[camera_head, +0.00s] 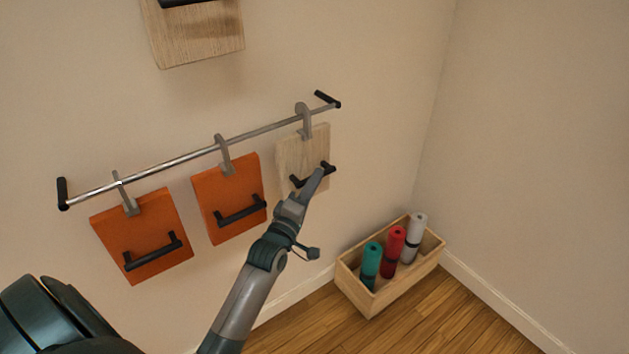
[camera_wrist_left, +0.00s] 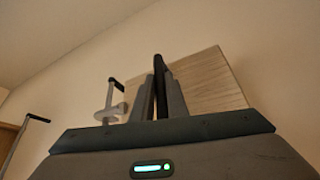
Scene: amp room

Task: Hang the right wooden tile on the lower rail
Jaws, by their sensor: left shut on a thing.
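The pale wooden tile (camera_head: 296,160) is at the right end of the metal rail (camera_head: 190,157), beside two orange tiles. Its grey hook (camera_head: 303,118) reaches up to the rail and overlaps it; I cannot tell whether it bears the weight. My left gripper (camera_head: 316,180) is shut on the tile's black handle (camera_head: 328,168). In the left wrist view, the fingers (camera_wrist_left: 160,92) close on the dark handle (camera_wrist_left: 159,75), with the wooden tile (camera_wrist_left: 212,82) behind. A grey hook (camera_wrist_left: 108,112) shows left of the fingers. My right gripper is not in view.
Two orange tiles (camera_head: 142,232) (camera_head: 222,195) hang on the rail to the left. Another wooden tile (camera_head: 198,38) is higher on the wall, cut off by the frame. A wooden box (camera_head: 372,303) with rolled mats stands on the floor at right, near the corner.

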